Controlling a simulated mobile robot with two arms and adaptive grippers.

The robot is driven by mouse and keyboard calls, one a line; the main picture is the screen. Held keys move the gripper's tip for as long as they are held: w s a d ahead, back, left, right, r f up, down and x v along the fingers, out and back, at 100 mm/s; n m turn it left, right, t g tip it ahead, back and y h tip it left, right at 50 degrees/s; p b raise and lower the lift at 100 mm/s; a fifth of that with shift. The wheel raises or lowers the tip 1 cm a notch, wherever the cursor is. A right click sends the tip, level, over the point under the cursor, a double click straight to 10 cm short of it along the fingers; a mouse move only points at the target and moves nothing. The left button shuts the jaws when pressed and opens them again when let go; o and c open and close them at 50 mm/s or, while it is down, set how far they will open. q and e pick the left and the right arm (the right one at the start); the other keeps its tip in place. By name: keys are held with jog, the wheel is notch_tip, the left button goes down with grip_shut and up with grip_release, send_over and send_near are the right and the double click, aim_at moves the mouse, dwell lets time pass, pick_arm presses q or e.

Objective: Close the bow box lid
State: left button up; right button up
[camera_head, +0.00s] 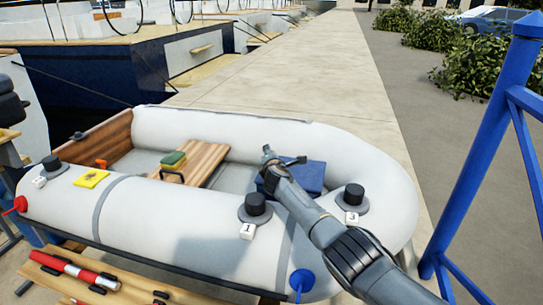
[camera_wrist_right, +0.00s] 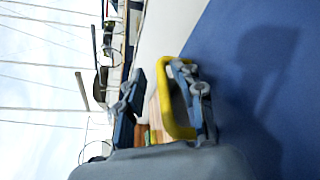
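The blue bow box (camera_head: 312,178) sits inside the front of the grey inflatable dinghy, partly hidden behind my right arm. Its blue surface (camera_wrist_right: 265,70) fills the right of the right wrist view and carries a yellow loop handle (camera_wrist_right: 163,92). My right gripper (camera_head: 281,157) is over the box; it also shows in the right wrist view (camera_wrist_right: 165,100). Its fingers are apart, with one finger overlapping the handle and the other on the far side of a gap. I cannot tell whether the handle is touched. The lid's angle is unclear. My left gripper is out of view.
The dinghy's tube (camera_head: 190,215) carries black fittings (camera_head: 255,205) and numbered white blocks. A wooden seat (camera_head: 200,162) with a green and yellow sponge lies inside. A blue post (camera_head: 490,150) stands at right, and a bench with a red flare (camera_head: 75,270) at lower left.

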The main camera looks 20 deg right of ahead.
jog(key=shift+f, duration=0.25)
jog(key=shift+s, duration=0.1)
jog(key=shift+s, duration=0.15)
jog(key=shift+v, duration=3.55)
jog(key=shift+a+r, duration=0.1)
jog(key=shift+r, duration=0.05)
